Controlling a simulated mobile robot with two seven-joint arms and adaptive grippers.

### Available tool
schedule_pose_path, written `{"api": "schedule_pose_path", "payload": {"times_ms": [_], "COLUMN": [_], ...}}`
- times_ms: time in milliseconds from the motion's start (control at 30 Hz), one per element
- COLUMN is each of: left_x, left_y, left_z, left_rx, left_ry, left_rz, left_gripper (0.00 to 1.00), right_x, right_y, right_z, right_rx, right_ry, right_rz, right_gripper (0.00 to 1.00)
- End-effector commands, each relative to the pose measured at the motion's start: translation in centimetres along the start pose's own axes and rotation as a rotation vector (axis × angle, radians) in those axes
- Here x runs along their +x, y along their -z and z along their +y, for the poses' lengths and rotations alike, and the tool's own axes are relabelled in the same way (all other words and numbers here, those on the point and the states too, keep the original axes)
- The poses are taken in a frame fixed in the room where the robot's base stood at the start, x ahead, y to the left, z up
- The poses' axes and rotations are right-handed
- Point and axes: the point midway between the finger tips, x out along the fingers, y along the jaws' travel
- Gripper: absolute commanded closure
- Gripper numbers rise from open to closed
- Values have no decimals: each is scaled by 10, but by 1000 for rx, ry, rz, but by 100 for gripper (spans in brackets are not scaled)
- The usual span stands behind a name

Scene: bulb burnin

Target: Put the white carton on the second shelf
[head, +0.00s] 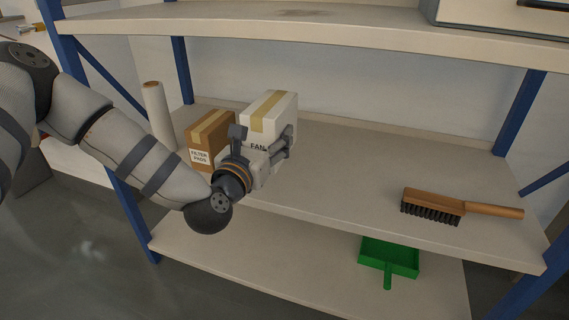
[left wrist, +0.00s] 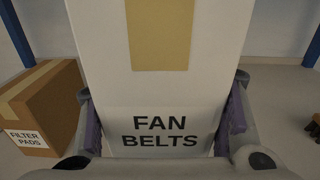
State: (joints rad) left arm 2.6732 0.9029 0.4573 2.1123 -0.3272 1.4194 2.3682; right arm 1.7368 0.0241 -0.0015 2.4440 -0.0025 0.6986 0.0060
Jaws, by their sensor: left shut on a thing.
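The white carton (head: 284,105), with a tan tape strip and a "FAN BELTS" label, is over the middle shelf board (head: 350,175), right of a brown carton. My left gripper (head: 264,143) is shut on it, one finger on each side. In the left wrist view the carton (left wrist: 95,50) fills the middle, between the fingers of my left gripper (left wrist: 165,125). It looks upright. I cannot tell whether its base touches the board, since my gripper hides it. My right gripper is not in view.
A brown "FILTER PADS" carton (head: 208,140) stands close on the left, with a pale roll (head: 158,115) beside it. A wooden brush (head: 462,206) lies at the right of the same board. A green dustpan (head: 390,260) is on the board below. The board between carton and brush is clear.

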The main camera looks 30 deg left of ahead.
Motion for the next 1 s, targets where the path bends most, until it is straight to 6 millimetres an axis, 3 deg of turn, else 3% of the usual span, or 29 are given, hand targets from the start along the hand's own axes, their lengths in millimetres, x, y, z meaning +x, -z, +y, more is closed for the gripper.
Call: {"api": "schedule_pose_path", "payload": {"times_ms": [100,200,300,467,600,933,967,1000], "left_x": [32,49,58,69,69,68,68,68], "left_y": [30,51,60,74,103,104,105,104], "left_z": [9,14,16,20,19,20,20,20], "left_rx": [6,5,3,3,4,0,0,1], "left_ry": [1,2,2,2,4,2,2,2], "left_rz": [3,4,1,0,3,0,2,1], "left_gripper": [77,77,77,77,77,77,40,31], "right_x": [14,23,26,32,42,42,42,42], "right_y": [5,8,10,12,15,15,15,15], "right_z": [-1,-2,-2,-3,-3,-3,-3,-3], "right_rx": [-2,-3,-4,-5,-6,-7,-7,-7], "right_ry": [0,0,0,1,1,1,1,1], "right_rz": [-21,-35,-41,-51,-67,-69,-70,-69], "right_gripper": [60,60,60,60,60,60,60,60]}}
